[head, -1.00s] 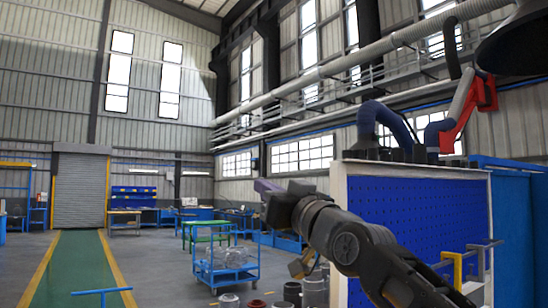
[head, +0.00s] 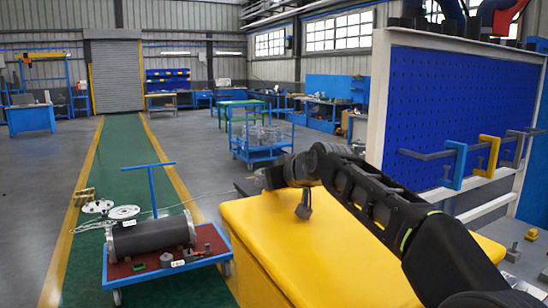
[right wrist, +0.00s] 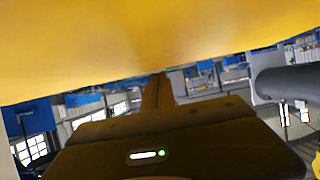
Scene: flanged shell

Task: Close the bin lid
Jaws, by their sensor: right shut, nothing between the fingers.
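The yellow bin lid (head: 290,255) shows in the head view as a broad, smooth top below my right arm, its left edge facing the floor aisle. In the right wrist view a yellow surface (right wrist: 140,45) fills the upper part, close in front of my right gripper (right wrist: 158,88). The gripper's fingers are together with nothing between them and reach to the yellow surface; contact is unclear. In the head view the arm hides part of the lid. My left gripper is not in view.
A blue cart (head: 160,268) with a dark cylinder stands left of the bin. Another blue trolley (head: 262,145) is behind. The green aisle (head: 130,150) is clear farther back.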

